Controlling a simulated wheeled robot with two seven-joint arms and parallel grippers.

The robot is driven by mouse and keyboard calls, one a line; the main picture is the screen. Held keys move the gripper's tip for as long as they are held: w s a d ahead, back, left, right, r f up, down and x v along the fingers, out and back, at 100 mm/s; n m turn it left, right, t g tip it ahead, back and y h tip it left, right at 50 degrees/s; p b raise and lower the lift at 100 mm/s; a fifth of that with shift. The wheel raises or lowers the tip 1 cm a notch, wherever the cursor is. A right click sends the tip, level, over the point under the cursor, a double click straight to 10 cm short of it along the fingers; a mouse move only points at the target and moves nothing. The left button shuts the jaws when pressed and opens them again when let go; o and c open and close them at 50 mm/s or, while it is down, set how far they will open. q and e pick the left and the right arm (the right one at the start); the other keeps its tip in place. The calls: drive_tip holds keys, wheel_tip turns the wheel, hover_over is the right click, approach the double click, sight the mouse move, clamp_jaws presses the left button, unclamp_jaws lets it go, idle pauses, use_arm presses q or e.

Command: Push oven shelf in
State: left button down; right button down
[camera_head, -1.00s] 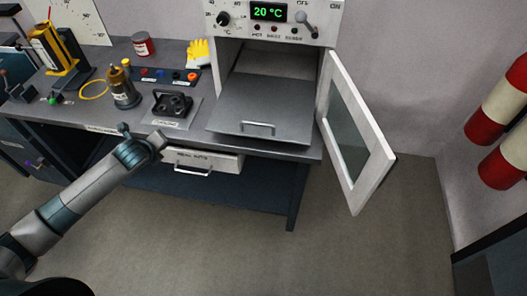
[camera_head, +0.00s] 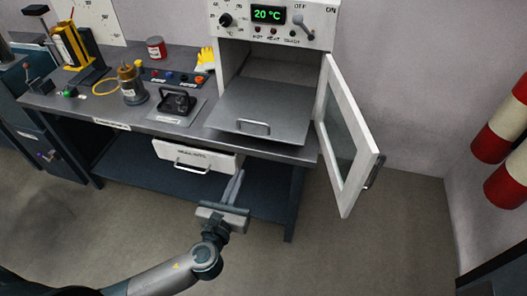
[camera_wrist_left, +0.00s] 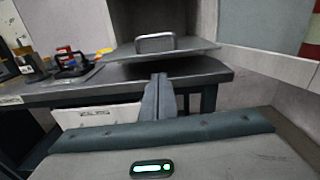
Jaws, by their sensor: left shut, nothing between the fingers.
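The grey oven shelf (camera_head: 262,106) sticks out of the open oven over the bench's front edge, with a metal handle (camera_head: 253,127) at its front. In the left wrist view the shelf (camera_wrist_left: 192,48) and its handle (camera_wrist_left: 155,42) show ahead of my gripper. The white oven (camera_head: 228,58) has its windowed door (camera_head: 345,140) swung open to the right. My left gripper (camera_head: 235,180) is shut and empty, below and in front of the shelf, apart from it. Its closed fingers (camera_wrist_left: 158,92) point towards the bench. My right gripper is not in view.
A labelled drawer (camera_head: 195,157) sits slightly out under the bench (camera_head: 130,118). A black-handled device (camera_head: 176,103), a brass bottle (camera_head: 132,88) and yellow gloves (camera_head: 205,58) are left of the oven. Red-and-white cylinders (camera_head: 500,140) hang at right. Floor in front is clear.

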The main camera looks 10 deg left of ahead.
sight(259, 137)
use_arm(q)
drive_tip(key=shift+s+d+r, duration=0.4)
drive_tip(key=shift+s+d, duration=0.05)
drive_tip(key=shift+d, duration=0.25)
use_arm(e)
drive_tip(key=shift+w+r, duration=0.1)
use_arm(q)
drive_tip(key=shift+w, duration=0.1)
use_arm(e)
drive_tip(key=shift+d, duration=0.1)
